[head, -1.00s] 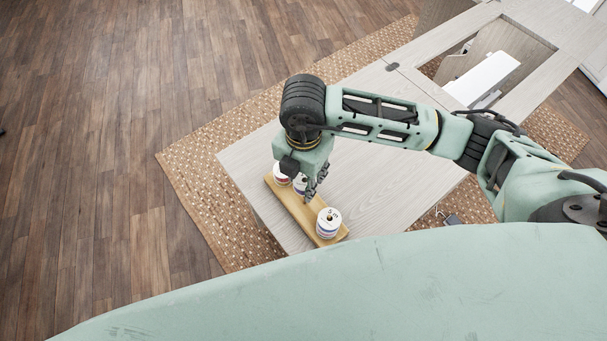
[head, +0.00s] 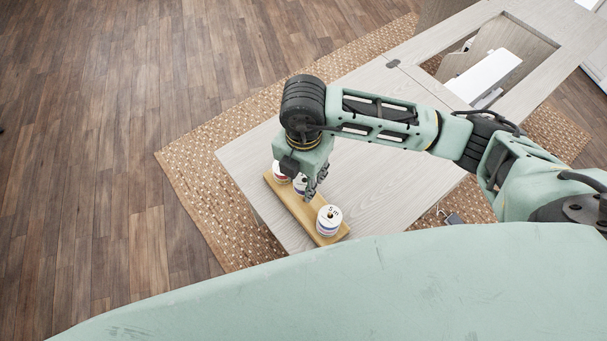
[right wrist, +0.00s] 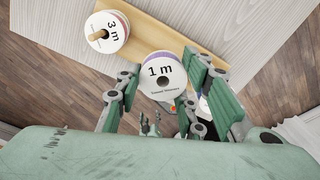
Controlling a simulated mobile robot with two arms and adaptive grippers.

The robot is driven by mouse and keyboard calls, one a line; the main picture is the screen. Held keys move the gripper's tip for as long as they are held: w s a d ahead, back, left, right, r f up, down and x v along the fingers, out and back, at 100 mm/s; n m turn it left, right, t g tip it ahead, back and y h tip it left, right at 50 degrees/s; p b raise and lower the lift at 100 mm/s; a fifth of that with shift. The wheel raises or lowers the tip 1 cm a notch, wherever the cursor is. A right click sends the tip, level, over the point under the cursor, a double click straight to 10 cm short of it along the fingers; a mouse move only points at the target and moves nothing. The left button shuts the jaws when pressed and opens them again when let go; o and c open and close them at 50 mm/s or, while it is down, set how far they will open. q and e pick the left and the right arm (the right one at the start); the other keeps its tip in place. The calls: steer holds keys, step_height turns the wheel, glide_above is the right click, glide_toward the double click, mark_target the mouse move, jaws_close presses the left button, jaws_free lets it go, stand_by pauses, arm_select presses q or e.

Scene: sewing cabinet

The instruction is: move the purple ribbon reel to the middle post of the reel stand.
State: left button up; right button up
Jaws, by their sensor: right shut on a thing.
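The purple ribbon reel (right wrist: 162,75) has a white face marked "1 m" and a purple edge. It sits between the fingers of my right gripper (right wrist: 168,92), which is shut on it. In the head view my right gripper (head: 314,186) is over the wooden reel stand (head: 307,212), around its middle, and partly hides this reel. In the right wrist view its centre hole is dark and no post tip shows in it. I cannot tell how high it is above the stand (right wrist: 165,36). The middle post is hidden. My left gripper is not in view.
A reel marked "3 m" with a red edge (right wrist: 108,32) is on a post at one end of the stand. Another white reel (head: 329,221) with coloured bands is at the near end. The grey cabinet top (head: 365,180) beside the stand is clear.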

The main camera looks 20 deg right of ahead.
steer(key=shift+f+b, duration=0.6)
steer(key=shift+f, duration=0.15)
steer(key=o, duration=1.1)
steer(key=shift+r, duration=0.15)
step_height(320, 180, up, 12)
steer(key=shift+f, duration=0.1)
